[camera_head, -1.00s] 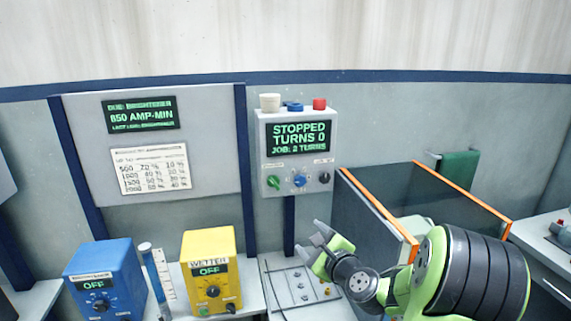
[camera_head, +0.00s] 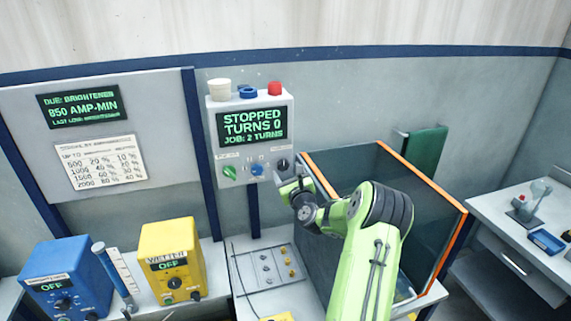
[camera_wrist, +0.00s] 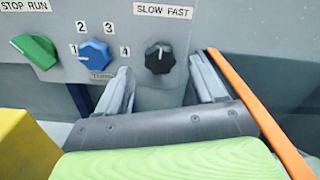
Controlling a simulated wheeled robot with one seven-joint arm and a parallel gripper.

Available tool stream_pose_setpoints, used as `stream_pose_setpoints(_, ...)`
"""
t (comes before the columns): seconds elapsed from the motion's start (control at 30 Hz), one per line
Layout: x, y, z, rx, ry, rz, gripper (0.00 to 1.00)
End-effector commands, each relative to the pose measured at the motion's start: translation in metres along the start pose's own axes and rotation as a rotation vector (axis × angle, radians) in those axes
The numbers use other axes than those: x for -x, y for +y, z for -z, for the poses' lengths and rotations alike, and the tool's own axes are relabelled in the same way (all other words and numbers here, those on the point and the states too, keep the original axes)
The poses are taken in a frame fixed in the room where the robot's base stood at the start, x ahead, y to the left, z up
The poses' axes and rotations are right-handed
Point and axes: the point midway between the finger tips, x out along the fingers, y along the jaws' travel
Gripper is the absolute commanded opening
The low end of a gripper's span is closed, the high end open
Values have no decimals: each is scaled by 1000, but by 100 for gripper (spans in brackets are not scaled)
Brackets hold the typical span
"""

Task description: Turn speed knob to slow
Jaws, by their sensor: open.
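The speed knob (camera_wrist: 160,58) is black, on the grey control box under a "SLOW FAST" label (camera_wrist: 163,11). A pale mark shows near its top; its exact setting is hard to tell. In the head view the knob (camera_head: 283,165) is at the box's lower right. My gripper (camera_wrist: 163,78) is open, its two fingers apart on the left and right, with the knob between them in the picture. They do not visibly touch it. In the head view my gripper (camera_head: 289,182) is just below the knob.
Left of the knob are a blue numbered knob (camera_wrist: 95,52) and a green stop/run knob (camera_wrist: 35,50). The box's screen (camera_head: 252,125) reads "STOPPED TURNS 0". An orange-edged tank (camera_head: 440,247) stands to the right. Yellow (camera_head: 172,258) and blue (camera_head: 65,280) units stand left.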

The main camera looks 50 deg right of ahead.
Motion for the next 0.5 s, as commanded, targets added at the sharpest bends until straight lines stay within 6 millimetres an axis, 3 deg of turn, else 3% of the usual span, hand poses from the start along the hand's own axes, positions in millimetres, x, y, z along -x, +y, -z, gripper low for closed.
stream_pose_setpoints(0.2, -24, 0, 0, 0, 0, 0, 68)
stream_pose_setpoints(0.43, -25, 0, 1, 1, 1, -1, 68)
stream_pose_setpoints(0.5, -25, 0, 1, 1, 1, -1, 61)
